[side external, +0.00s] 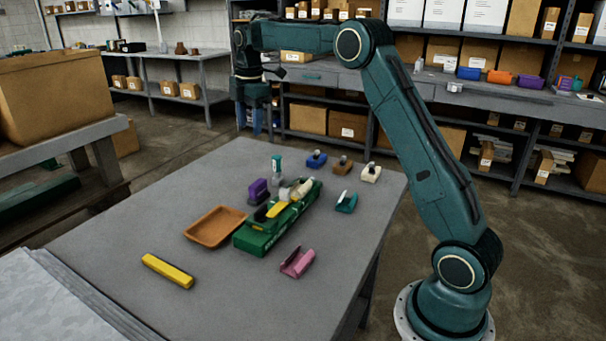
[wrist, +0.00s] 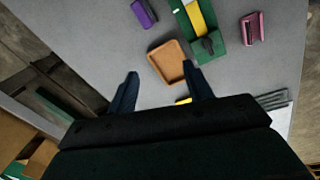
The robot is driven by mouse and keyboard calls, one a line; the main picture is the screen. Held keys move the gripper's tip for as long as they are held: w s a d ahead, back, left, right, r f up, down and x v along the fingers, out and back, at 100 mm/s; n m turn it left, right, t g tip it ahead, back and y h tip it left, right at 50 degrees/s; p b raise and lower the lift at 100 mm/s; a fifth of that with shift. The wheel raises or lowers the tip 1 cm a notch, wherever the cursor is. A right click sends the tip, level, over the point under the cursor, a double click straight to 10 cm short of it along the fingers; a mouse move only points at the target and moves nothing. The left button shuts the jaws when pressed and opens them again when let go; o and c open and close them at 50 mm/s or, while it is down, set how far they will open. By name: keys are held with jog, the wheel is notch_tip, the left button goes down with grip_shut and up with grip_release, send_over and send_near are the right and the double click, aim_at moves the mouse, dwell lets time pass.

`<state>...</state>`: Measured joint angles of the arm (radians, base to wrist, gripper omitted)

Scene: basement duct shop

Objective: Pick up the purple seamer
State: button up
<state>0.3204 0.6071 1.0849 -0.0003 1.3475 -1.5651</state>
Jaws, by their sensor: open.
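The purple seamer (side external: 258,190) stands on the grey table, beside the far left side of a green toolbox. My gripper (side external: 262,124) is high above the floor beyond the table's far left edge, well apart from the seamer. In the wrist view its two fingers (wrist: 161,84) are spread with nothing between them.
The green toolbox (side external: 262,237) holds a yellow piece and other tools. An orange-brown tray (side external: 214,227), yellow bar (side external: 168,270), pink piece (side external: 297,262) and teal piece (side external: 346,202) lie around it. An upright green-handled tool (side external: 277,165) and several small pieces stand behind. The table's left side is clear.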

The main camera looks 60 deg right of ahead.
jog(key=w+d+f+n+g, duration=0.1)
jog(key=w+d+f+n, duration=0.3)
jog(key=d+f, duration=0.45)
send_over(258, 182)
jog(key=shift+f, duration=4.8)
jog(key=shift+f, duration=0.1)
jog(key=shift+a+f, duration=0.15)
jog(key=shift+f, duration=2.35)
grip_shut()
